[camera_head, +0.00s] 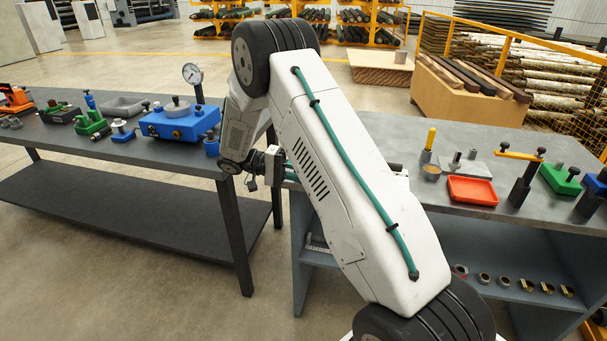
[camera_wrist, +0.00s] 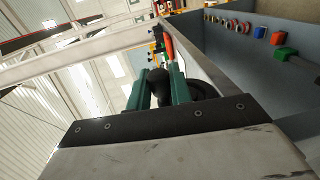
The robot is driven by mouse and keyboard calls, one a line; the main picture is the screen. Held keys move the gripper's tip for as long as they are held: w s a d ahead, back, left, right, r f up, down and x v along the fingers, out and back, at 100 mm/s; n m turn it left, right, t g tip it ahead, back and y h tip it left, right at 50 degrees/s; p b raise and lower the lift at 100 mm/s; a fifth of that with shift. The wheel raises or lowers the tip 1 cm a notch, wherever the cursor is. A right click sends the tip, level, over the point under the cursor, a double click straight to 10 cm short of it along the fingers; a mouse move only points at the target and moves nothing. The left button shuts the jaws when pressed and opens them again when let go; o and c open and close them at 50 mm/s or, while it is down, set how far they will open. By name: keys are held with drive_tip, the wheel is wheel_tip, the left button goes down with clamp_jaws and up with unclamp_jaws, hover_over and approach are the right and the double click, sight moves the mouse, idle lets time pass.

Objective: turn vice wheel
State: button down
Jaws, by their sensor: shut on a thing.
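In the wrist view my gripper (camera_wrist: 158,76) has two teal fingers shut on a black knob (camera_wrist: 159,92). A dark round wheel (camera_wrist: 206,91) shows just right of the fingers, partly hidden by the right finger; I take it for the vice wheel, with the knob as its handle. In the head view my gripper (camera_head: 287,172) is at the left end of the right bench, mostly behind my own arm. My arm hides the wheel and most of the vice there.
The right bench (camera_head: 470,210) holds a red tray (camera_head: 472,190), a yellow-handled tool (camera_head: 430,139) and a green block (camera_head: 560,178). The left bench (camera_head: 90,150) carries a blue fixture (camera_head: 180,121) with a dial gauge (camera_head: 192,73). A gap of floor separates the benches.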

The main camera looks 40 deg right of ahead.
drive_tip(key=shift+a+f+g, duration=0.1)
drive_tip(key=shift+g, duration=0.2)
drive_tip(key=c, duration=1.3)
unclamp_jaws()
drive_tip(key=shift+w, duration=0.1)
